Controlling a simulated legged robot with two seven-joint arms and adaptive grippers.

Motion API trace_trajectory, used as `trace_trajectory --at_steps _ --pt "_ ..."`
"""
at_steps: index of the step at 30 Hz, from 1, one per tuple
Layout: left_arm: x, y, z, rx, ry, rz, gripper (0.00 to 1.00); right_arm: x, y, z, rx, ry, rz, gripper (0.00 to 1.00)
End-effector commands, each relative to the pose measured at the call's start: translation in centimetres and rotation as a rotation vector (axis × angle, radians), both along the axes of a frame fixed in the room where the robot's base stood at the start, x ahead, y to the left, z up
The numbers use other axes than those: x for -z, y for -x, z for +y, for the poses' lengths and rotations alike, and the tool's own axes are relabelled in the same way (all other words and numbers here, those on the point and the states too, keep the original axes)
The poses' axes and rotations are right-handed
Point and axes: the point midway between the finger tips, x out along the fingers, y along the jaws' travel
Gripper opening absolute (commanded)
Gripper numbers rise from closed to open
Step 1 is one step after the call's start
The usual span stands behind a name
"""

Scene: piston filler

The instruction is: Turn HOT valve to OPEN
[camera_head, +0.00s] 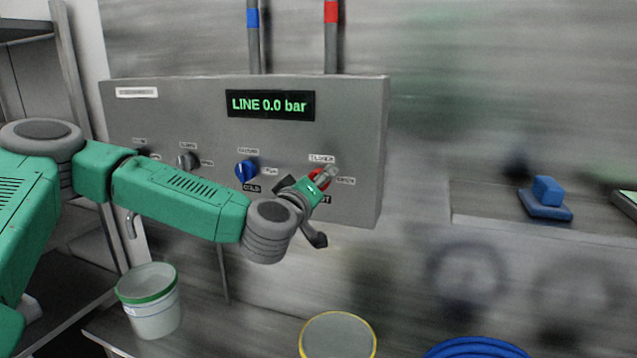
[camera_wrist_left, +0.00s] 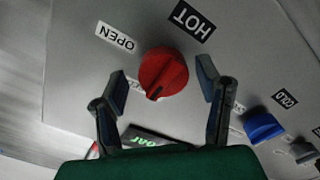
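The red HOT valve knob (camera_wrist_left: 163,74) sits on the grey panel, with its dark pointer mark toward the display side, away from the HOT label (camera_wrist_left: 191,20) and not at the OPEN label (camera_wrist_left: 115,37). In the head view, the knob (camera_head: 314,173) is partly hidden by my left gripper (camera_head: 322,178). A label above it seems to read CLOSED (camera_head: 321,158). In the wrist view, my left gripper (camera_wrist_left: 163,80) is open, with one finger on each side of the knob and visible gaps. My right gripper is not in view.
The blue COLD knob (camera_head: 245,171) and a grey knob (camera_head: 188,161) are left of the HOT knob. The display (camera_head: 270,104) reads LINE 0.0 bar. A white bucket (camera_head: 150,305) stands below left, and a yellow-rimmed round container (camera_head: 338,338) below.

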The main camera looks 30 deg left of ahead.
Motion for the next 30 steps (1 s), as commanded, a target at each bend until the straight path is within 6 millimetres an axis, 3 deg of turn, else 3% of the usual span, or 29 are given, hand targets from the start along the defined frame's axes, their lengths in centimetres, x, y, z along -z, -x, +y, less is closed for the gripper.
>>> trace_trajectory --at_steps 1,3,4,17,30 --pt "0.1 0.0 0.1 -0.001 0.000 0.001 0.40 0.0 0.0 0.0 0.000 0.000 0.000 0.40" --pt "0.0 0.0 0.1 -0.001 0.000 0.000 0.15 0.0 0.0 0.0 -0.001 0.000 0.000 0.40" --pt "0.0 0.0 0.0 -0.002 0.000 0.001 0.11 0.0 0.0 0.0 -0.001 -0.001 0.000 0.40" --pt "-0.1 0.0 0.1 -0.006 -0.056 0.016 0.11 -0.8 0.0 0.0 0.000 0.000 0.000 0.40" --pt "-0.5 -0.1 0.0 -0.003 -0.391 0.095 0.11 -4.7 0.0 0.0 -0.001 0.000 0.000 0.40"
